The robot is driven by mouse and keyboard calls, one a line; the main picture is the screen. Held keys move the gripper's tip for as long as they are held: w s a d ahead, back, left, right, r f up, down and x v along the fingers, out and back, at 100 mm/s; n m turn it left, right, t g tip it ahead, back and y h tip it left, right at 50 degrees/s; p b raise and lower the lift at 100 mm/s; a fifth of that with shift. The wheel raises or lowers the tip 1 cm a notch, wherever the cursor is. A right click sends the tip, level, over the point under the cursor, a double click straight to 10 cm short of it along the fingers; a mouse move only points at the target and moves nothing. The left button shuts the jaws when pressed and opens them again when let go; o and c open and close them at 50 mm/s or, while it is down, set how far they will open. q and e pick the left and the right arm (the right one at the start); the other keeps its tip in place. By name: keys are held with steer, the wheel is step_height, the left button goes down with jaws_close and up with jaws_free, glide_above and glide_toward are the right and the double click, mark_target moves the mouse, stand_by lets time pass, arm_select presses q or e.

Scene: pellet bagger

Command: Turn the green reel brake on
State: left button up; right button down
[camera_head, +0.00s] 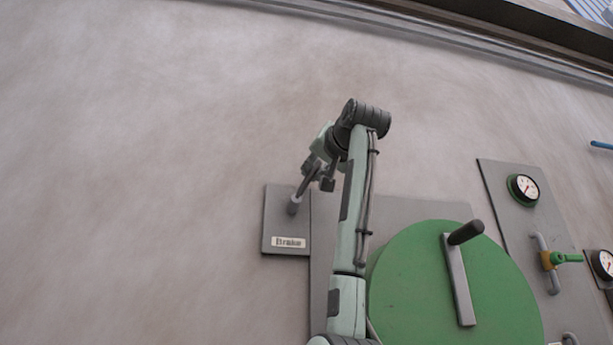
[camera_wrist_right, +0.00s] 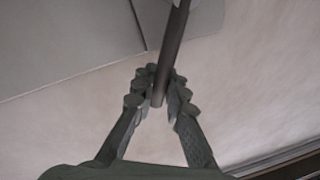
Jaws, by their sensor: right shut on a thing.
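The brake lever (camera_head: 303,187) is a thin dark rod on a grey plate labelled "Brake" (camera_head: 288,242), left of the green reel (camera_head: 415,270). The lever slants up and to the right from its light grey pivot. My right gripper (camera_head: 319,178) is at the lever's upper end, shut on it. In the right wrist view the lever (camera_wrist_right: 174,45) runs down between the two fingers of the gripper (camera_wrist_right: 161,92). The fingers partly hide the lever's end. My left gripper is not in view.
The reel has a grey crank arm with a dark handle (camera_head: 466,232) sticking out. To the right, a grey panel (camera_head: 509,207) carries a gauge (camera_head: 523,189) and a green-handled valve (camera_head: 566,258). The wall left of the brake plate is bare.

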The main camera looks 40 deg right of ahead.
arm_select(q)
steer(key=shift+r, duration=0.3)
arm_select(e)
steer(key=shift+s+d+f+m, duration=0.1)
steer(key=shift+s+d+m, duration=0.1)
steer(key=shift+m, duration=0.2)
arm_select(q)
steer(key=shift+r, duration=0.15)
arm_select(e)
steer(key=c, duration=1.5)
jaws_free()
steer(key=shift+c, duration=0.2)
steer(key=shift+s, duration=0.15)
steer(key=v, duration=1.1)
steer(key=shift+s+a+f, duration=0.2)
steer(key=shift+s+a, duration=0.05)
steer(key=shift+a, duration=0.05)
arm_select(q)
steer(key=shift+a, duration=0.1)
